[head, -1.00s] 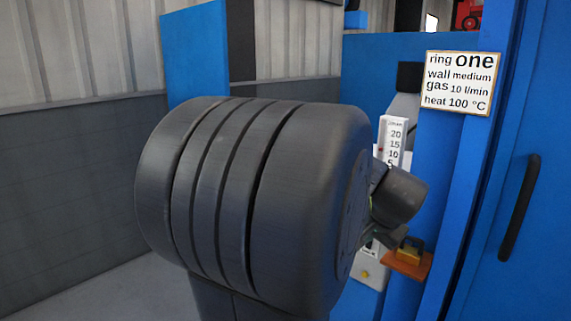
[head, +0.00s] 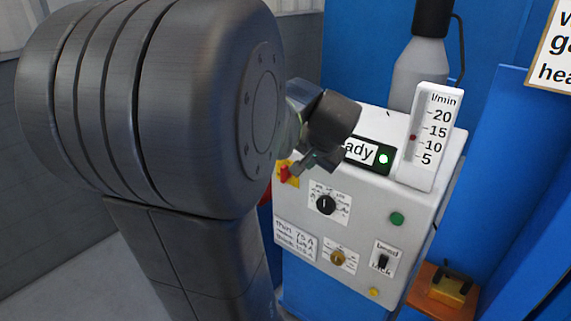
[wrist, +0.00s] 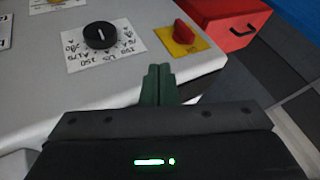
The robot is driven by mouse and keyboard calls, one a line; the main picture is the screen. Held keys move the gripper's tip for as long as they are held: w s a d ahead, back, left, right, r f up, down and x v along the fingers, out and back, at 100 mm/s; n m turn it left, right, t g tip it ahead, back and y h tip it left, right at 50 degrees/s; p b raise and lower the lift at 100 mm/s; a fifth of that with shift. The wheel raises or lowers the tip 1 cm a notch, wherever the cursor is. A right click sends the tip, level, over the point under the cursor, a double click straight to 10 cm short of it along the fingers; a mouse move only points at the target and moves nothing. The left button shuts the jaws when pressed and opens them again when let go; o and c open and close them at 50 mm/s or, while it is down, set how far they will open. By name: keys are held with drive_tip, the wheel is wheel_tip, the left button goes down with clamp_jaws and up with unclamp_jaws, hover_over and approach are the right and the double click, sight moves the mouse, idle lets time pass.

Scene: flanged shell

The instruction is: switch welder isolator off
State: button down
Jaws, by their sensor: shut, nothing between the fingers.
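The welder (head: 370,235) is a white box with dials, a switch and a lit green lamp. Its isolator is a red knob on a yellow plate (head: 284,174) at the left of the panel, partly behind my arm in the head view. In the wrist view the red isolator knob (wrist: 184,31) shows whole, beyond and right of my fingertips. My gripper (wrist: 158,72) has its greenish fingers together, with nothing between them, by the edge of the white panel. It appears apart from the knob.
A black dial (head: 326,204) sits beside the isolator, and a brass-coloured knob (head: 338,257) is below it. A flow gauge (head: 430,135) stands on top. A red box with a handle (wrist: 232,22) lies beyond the isolator. An orange shelf (head: 445,292) is at right.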

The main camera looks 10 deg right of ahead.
approach(287, 175)
drive_tip(key=d+f, duration=0.1)
drive_tip(key=s+d+f, duration=0.1)
drive_tip(key=f, duration=0.1)
drive_tip(key=shift+d+f, duration=0.3)
drive_tip(key=shift+w+a+f, duration=0.1)
drive_tip(key=shift+w+a, duration=0.5)
drive_tip(key=shift+w, duration=0.35)
drive_tip(key=shift+w+a+f, duration=0.1)
drive_tip(key=shift+w+a, duration=0.5)
drive_tip(key=shift+w, duration=0.35)
drive_tip(key=shift+r+p, duration=0.2)
drive_tip(key=shift+p, duration=0.65)
